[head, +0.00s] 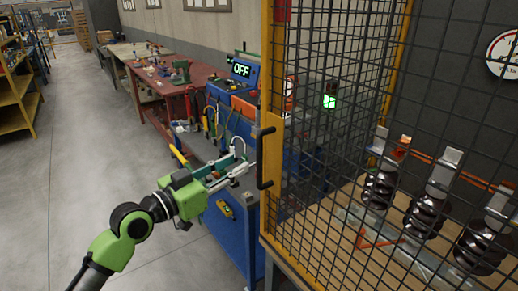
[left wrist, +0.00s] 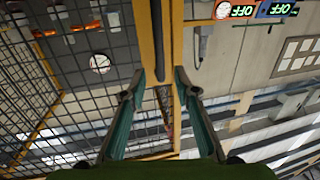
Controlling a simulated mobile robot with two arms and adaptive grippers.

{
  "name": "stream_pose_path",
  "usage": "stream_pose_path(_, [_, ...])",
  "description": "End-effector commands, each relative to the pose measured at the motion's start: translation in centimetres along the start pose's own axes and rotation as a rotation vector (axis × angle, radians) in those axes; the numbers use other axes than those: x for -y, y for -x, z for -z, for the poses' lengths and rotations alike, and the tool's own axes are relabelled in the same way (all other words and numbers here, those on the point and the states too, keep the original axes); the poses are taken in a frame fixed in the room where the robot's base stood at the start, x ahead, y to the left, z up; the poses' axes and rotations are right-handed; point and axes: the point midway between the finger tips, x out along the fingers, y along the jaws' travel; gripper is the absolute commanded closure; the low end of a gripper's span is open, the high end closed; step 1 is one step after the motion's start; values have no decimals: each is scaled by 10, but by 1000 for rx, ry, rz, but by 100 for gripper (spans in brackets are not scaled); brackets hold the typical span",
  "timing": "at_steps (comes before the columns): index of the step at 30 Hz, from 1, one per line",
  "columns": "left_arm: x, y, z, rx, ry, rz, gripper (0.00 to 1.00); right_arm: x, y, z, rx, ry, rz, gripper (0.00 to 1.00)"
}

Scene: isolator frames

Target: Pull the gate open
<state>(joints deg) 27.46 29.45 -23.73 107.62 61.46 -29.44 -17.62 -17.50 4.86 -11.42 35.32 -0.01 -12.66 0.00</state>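The gate (head: 279,200) is a yellow-framed panel of dark wire mesh on the right of the head view. Its black bar handle (head: 262,158) stands upright on the yellow edge post. In the left wrist view the handle (left wrist: 157,38) is a dark bar along the yellow post, beyond the fingertips. My left gripper (head: 244,167) is just left of the handle, pointing at it. In the left wrist view its two fingers (left wrist: 159,78) are spread apart with nothing held between them. My right gripper is not in view.
Behind the mesh, dark ribbed insulators (head: 423,214) stand on a wooden surface. A lit OFF display (head: 241,70) and a green light (head: 329,102) are behind the gate's edge. A blue tool cabinet (head: 229,245) stands beside my left arm. The grey floor at left is clear.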

Motion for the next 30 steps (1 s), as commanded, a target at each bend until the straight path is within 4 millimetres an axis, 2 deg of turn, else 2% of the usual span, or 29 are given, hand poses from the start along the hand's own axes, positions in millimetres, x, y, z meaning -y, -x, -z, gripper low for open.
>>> stream_pose_path(1, [-1,-13,5,-2,3,-1,72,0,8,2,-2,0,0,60])
stream_pose_path(6, [-1,-50,4,-1,2,-1,72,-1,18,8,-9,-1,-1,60])
stream_pose_path(12, [0,-82,2,0,2,0,72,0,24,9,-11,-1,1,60])
stream_pose_path(18, [0,-97,1,0,0,1,72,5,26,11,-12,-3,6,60])
stream_pose_path(28, [0,-99,0,1,-1,1,72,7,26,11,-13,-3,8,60])
stream_pose_path(30, [0,-99,0,1,-1,1,90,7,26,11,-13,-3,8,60])
